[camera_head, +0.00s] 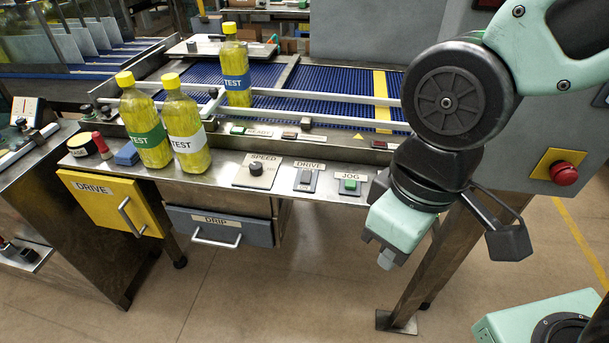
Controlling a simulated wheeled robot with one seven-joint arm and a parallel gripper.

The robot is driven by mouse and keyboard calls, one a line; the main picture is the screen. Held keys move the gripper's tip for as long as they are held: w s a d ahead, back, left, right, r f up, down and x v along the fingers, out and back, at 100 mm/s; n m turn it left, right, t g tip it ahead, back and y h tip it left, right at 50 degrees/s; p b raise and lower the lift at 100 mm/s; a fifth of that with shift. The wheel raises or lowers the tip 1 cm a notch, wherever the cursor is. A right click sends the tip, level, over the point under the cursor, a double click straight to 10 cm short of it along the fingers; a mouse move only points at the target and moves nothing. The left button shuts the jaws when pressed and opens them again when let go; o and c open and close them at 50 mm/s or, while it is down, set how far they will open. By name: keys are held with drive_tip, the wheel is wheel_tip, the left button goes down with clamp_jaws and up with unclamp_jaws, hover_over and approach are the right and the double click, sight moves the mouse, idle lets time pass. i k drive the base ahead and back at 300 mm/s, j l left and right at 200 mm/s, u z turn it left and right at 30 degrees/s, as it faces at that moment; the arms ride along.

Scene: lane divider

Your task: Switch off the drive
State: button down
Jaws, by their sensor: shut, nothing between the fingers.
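The drive switch (306,182) is a small dark rocker in a metal plate on the front ledge of the conveyor. A DRIVE label (309,165) sits just above it. Which way the rocker is tipped is too small to tell. A yellow door (105,203) at the lower left also reads DRIVE; it has a metal handle and looks closed. My gripper (387,260) is shut and empty. It points down in front of the ledge, to the right of and lower in the picture than the switch, touching nothing that I can see.
The SPEED knob (256,169) is left of the switch and the green JOG button (350,185) right. Several yellow TEST bottles stand left; one is on the blue belt (335,92). A red mushroom button (564,173) is at right. The DRIP drawer (220,228) is below.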

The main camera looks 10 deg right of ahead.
sight(306, 176)
drive_tip(key=j+u, duration=0.2)
drive_tip(key=u, duration=0.15)
drive_tip(key=i+j+u, duration=0.1)
drive_tip(key=u, duration=0.25)
drive_tip(key=i+j+u, duration=0.15)
drive_tip(key=u, duration=0.2)
